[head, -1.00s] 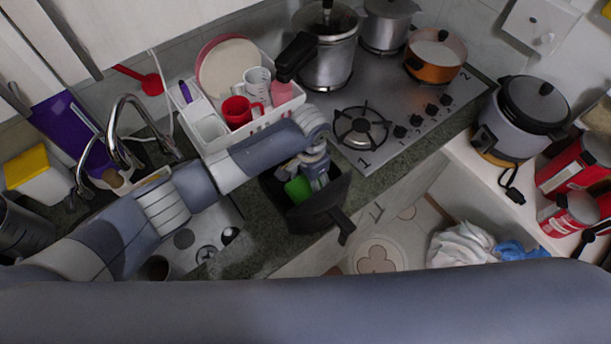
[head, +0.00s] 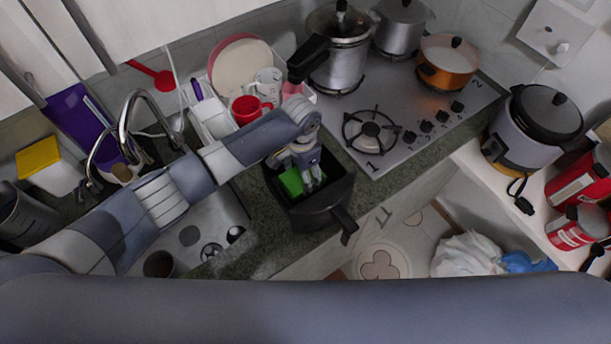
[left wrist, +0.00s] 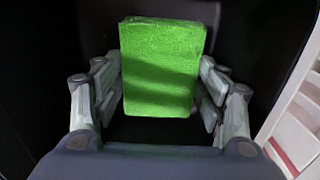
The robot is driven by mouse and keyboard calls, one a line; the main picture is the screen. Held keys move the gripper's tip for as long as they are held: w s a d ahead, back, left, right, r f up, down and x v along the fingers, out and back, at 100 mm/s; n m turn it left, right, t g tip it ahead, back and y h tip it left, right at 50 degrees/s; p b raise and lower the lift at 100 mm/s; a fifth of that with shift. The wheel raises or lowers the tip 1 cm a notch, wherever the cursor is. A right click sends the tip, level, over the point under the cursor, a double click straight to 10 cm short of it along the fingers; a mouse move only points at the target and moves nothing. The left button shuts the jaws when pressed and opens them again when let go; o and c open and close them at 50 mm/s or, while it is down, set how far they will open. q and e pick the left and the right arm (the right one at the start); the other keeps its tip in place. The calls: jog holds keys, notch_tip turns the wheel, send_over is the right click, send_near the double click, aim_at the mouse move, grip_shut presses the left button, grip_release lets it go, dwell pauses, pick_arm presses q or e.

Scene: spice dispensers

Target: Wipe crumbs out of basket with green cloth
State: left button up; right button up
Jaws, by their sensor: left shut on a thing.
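The black basket (head: 322,213), with a handle at its front right, sits on the counter between the sink and the stove. My left gripper (head: 308,184) reaches down into it from above. The green cloth (head: 290,181) is inside the basket and looks like a thick block. In the left wrist view the green cloth (left wrist: 162,68) lies between the fingers of my left gripper (left wrist: 160,98), which is shut on it. Dark basket walls surround it. I cannot make out crumbs. My right gripper is not in view.
A white dish rack with a red mug (head: 246,109) stands behind the basket. The stove burner (head: 370,130) is to its right. The sink (head: 205,235) with its tap (head: 125,125) is to the left. A rice cooker (head: 530,125) stands far right.

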pick_arm(q)
jog(key=shift+w+a, duration=0.75)
jog(key=shift+w, duration=0.25)
jog(key=shift+s+d, duration=0.5)
jog(key=shift+s, duration=0.25)
jog(key=shift+s+d, duration=0.5)
jog(key=shift+s, duration=0.25)
jog(key=shift+w+r, duration=0.1)
jog(key=shift+r, duration=2.3)
notch_tip(320, 180, up, 10)
